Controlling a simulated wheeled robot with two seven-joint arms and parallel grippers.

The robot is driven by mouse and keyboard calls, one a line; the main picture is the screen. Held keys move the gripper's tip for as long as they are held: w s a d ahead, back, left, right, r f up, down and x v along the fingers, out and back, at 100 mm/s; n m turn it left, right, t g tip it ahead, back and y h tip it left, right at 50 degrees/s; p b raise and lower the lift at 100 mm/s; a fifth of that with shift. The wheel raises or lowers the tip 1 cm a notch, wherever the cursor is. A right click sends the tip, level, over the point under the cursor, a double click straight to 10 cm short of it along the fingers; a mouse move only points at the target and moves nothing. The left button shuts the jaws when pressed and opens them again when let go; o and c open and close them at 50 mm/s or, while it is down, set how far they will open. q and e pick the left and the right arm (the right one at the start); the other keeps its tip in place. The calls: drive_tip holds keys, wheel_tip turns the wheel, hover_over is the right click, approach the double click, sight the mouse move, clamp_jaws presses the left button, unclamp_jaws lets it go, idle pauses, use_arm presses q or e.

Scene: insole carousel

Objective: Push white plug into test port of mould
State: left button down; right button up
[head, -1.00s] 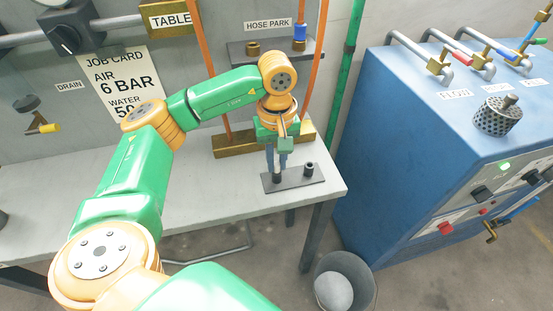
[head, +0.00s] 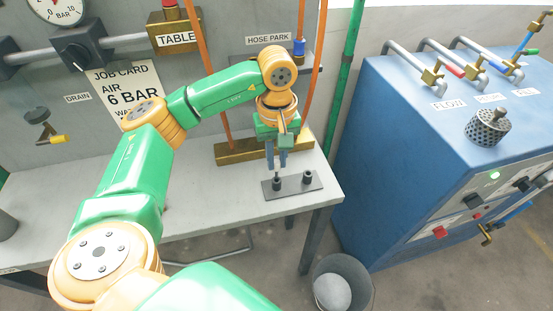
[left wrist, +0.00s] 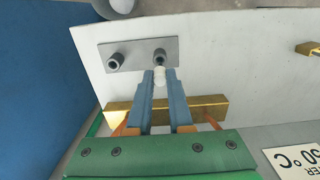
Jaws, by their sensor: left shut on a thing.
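My left gripper (head: 277,164) is above the dark plate (head: 292,187) on the grey table. Its blue-grey fingers are shut on the small white plug (left wrist: 159,76), which shows between the fingertips in the left wrist view. In the head view the plug is mostly hidden. The plate also shows in the left wrist view (left wrist: 137,54), with two short black holders, one (left wrist: 115,62) to the left and one (left wrist: 159,56) just beyond the plug. The plug appears clear of the nearer holder. I cannot make out a mould or test port. My right gripper is not in view.
A brass block (head: 240,151) lies behind the plate, with orange hoses rising from it. A blue cabinet (head: 400,170) with pipes and valves stands to the right. A grey bin (head: 364,283) is on the floor. The table (head: 180,212) left of the plate is clear.

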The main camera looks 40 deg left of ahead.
sight(277, 162)
use_arm(q)
drive_tip(key=shift+r+p, duration=0.5)
drive_tip(key=shift+r, duration=0.25)
wheel_tip(277, 162, up, 7)
drive_tip(key=p, duration=0.6)
drive_tip(key=shift+r, duration=0.15)
